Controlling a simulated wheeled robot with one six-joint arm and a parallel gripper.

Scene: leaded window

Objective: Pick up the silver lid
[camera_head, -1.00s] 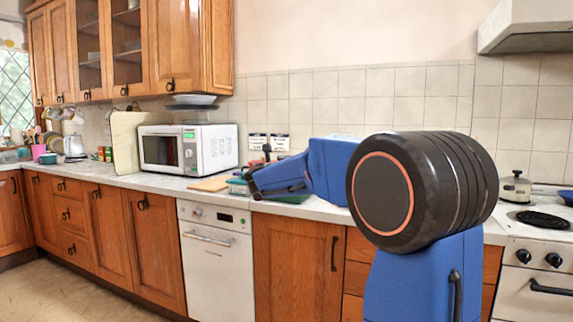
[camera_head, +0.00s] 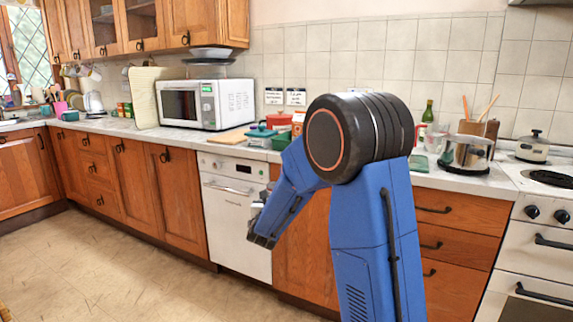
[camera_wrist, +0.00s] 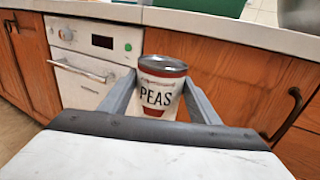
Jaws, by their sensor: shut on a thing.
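In the wrist view a white and dark red tin lettered PEAS (camera_wrist: 158,98) stands between the fingers of my gripper (camera_wrist: 160,92). A shiny grey, silver-looking lid (camera_wrist: 163,65) sits on top of the tin. The gripper is shut on the tin, with one finger on each side, and the lid is at the level of the fingertips. The tin's lower part is hidden by the wrist. In the head view my gripper (camera_head: 258,222) is below counter height, in front of the white dishwasher (camera_head: 225,195); the tin is hard to make out there.
The counter edge (camera_wrist: 215,25) and a wooden cupboard door (camera_wrist: 240,90) lie just beyond the tin. On the counter are a microwave (camera_head: 206,103), a green tray (camera_head: 281,140), a steel appliance (camera_head: 466,154) and a lidded pot (camera_head: 532,147). The floor (camera_head: 130,265) at left is clear.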

